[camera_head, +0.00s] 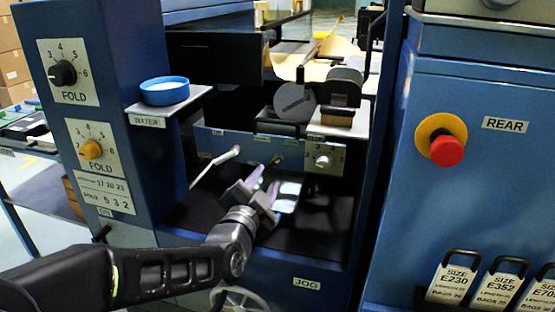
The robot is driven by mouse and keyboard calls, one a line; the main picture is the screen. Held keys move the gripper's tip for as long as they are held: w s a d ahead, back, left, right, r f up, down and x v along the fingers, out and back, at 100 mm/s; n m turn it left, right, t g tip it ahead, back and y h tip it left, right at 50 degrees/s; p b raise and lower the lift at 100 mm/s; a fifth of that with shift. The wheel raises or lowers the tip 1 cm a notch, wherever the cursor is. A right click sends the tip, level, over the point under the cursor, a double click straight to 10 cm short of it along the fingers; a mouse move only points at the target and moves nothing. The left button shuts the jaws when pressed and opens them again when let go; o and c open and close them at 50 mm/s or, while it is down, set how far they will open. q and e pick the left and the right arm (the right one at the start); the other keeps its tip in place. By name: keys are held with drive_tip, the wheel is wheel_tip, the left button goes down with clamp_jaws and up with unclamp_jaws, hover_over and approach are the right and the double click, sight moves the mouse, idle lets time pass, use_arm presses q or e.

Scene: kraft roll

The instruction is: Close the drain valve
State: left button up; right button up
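A lever with a pale handle (215,163) sticks out at a slant from the left part of the blue panel under the machine's rollers. A second, shorter dark lever (275,161) sits on the same panel, to its right. I see no drain label, so I cannot tell which is the drain valve. My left gripper (265,181) is in the bay just below and in front of the short lever. Its two fingers look apart, with nothing visible between them. Whether a finger touches the short lever is unclear. My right gripper is not in view.
A dial (322,157) is on the panel's right. A blue water bowl (164,91) stands on a shelf at the left, beside two fold knobs (63,74). A red stop button (446,150) is on the right cabinet. The dark bay floor (322,225) is mostly clear.

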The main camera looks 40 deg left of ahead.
sight(275, 163)
use_arm(q)
drive_tip(key=shift+s, duration=0.1)
drive_tip(key=shift+x, duration=3.9)
drive_tip(key=shift+c, duration=0.3)
clamp_jaws()
